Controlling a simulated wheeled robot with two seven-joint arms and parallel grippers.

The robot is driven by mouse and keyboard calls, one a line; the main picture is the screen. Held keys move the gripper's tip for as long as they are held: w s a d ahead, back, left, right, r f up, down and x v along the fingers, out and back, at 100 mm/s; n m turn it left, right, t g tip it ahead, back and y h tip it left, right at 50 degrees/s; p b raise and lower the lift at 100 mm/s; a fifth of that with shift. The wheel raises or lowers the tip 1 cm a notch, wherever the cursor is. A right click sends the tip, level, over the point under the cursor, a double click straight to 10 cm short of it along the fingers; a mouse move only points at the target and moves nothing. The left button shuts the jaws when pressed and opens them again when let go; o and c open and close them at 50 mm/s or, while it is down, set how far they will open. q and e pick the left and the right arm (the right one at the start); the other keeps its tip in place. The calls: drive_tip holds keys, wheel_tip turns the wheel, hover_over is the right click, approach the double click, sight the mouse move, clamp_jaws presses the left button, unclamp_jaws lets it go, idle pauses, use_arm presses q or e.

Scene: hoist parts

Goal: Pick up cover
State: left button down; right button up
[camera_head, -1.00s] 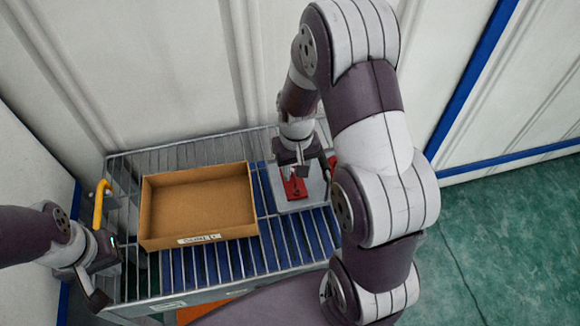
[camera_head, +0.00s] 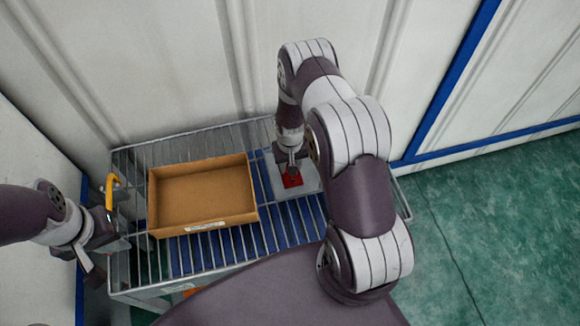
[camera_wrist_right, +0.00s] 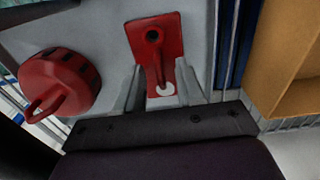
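A flat red part with a round dark hole, which I take to be the cover (camera_wrist_right: 152,38), lies on a light grey plate; it also shows in the head view (camera_head: 292,181). My right gripper (camera_wrist_right: 161,78) is open and points down over it. Its two fingers stand apart on either side of the part's narrow end, and contact cannot be told. A round red part with a hook-like loop (camera_wrist_right: 60,83) sits to the left in the wrist view. My left gripper (camera_head: 105,263) appears open and empty at the left side of the cart, near its yellow handle.
A brown open box (camera_head: 203,196), empty, stands on the wire cart (camera_head: 178,277) left of the grey plate (camera_head: 310,184). The box edge also shows at the right in the wrist view (camera_wrist_right: 290,100). A pale wall (camera_head: 190,60) stands close behind the cart.

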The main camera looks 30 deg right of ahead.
drive_tip(key=shift+f, duration=0.4)
clamp_jaws()
